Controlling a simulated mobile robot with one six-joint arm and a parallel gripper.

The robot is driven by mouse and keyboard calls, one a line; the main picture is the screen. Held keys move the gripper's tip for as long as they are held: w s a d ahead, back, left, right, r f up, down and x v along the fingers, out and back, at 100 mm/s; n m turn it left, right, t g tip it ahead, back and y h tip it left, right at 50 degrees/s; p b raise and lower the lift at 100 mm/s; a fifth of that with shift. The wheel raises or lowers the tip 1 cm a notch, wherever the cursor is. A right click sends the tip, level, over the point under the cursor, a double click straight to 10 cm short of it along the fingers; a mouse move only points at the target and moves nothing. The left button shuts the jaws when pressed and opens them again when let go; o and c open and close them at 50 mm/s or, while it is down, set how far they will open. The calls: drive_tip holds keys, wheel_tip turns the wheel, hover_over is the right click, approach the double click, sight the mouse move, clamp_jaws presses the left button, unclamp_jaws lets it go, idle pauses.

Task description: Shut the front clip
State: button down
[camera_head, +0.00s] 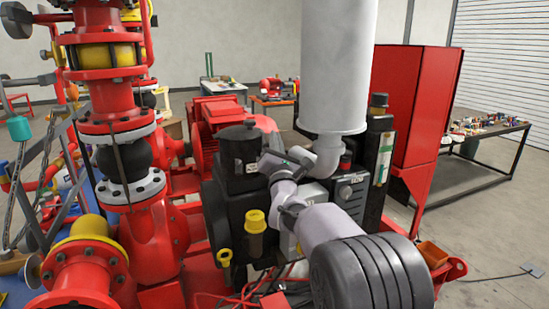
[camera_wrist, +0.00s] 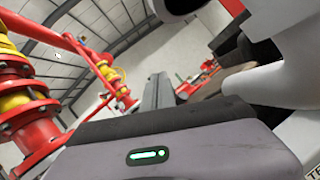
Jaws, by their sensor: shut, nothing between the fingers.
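I cannot make out the front clip in either view. The black engine (camera_head: 238,195) stands in the middle of the head view, with a dark round canister (camera_head: 238,150) on its upper left. My arm reaches in from the lower right, and my gripper (camera_head: 301,156) is small over the engine top, right of the canister and below the white cylinder. The fingers are together and empty. I cannot tell whether they touch anything.
A large white cylinder (camera_head: 335,65) rises above the engine. Red pipework (camera_head: 125,180) stands close on the left, and a yellow cap (camera_head: 255,221) sits on the engine front. A red cabinet (camera_head: 415,105) and a cluttered table (camera_head: 485,134) are behind on the right.

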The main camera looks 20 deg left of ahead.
drive_tip(key=s+d+r, duration=0.2)
drive_tip(key=s+d, duration=0.2)
drive_tip(key=s, duration=0.4)
drive_tip(key=shift+s, duration=0.3)
